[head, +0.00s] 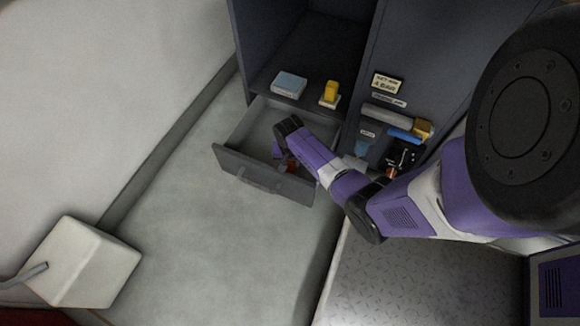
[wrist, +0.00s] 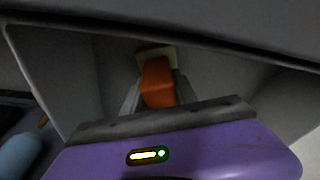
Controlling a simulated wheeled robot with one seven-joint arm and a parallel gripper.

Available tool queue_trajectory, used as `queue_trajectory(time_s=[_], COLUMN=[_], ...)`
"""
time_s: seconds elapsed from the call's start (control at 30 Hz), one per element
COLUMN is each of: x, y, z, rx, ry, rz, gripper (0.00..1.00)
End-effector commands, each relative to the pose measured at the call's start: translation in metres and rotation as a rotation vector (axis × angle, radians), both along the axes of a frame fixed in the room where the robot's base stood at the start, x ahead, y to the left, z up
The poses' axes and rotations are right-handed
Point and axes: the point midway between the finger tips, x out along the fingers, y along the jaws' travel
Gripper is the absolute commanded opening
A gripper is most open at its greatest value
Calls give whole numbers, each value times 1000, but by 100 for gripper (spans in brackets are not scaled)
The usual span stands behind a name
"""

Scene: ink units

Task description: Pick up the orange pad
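The orange pad (wrist: 158,84) shows in the wrist view between the two grey fingers of my gripper (wrist: 158,76). A pale cream piece (wrist: 155,53) shows just beyond the pad. In the head view a small orange patch of the pad (head: 291,167) shows inside the open drawer (head: 232,158), near its front wall. My gripper reaches down into the drawer there, largely hidden by my purple arm. The fingers flank the pad closely on both sides. I cannot tell whether they press on it.
The drawer juts from a dark cabinet (head: 300,60). A light-blue block (head: 289,84) and a yellow stamp-like piece (head: 331,93) sit on the shelf above it. Signs, a grey roll and small items are at the right. A white cube-shaped bin (head: 85,262) stands at lower left; the floor between is clear.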

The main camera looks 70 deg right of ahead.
Motion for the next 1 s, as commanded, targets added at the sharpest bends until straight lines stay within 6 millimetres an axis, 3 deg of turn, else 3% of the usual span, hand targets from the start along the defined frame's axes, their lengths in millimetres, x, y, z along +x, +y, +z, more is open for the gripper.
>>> queue_trajectory(time_s=[0.1,0.37,0.57,0.77,1.0], x=[0,0,0,1,1], y=[0,0,0,0,0], z=[0,1,14,51,119], rx=[0,0,0,-1,-2], ry=[0,0,-1,-3,-3], rz=[0,0,0,0,1], gripper=[0,0,0,0,0])
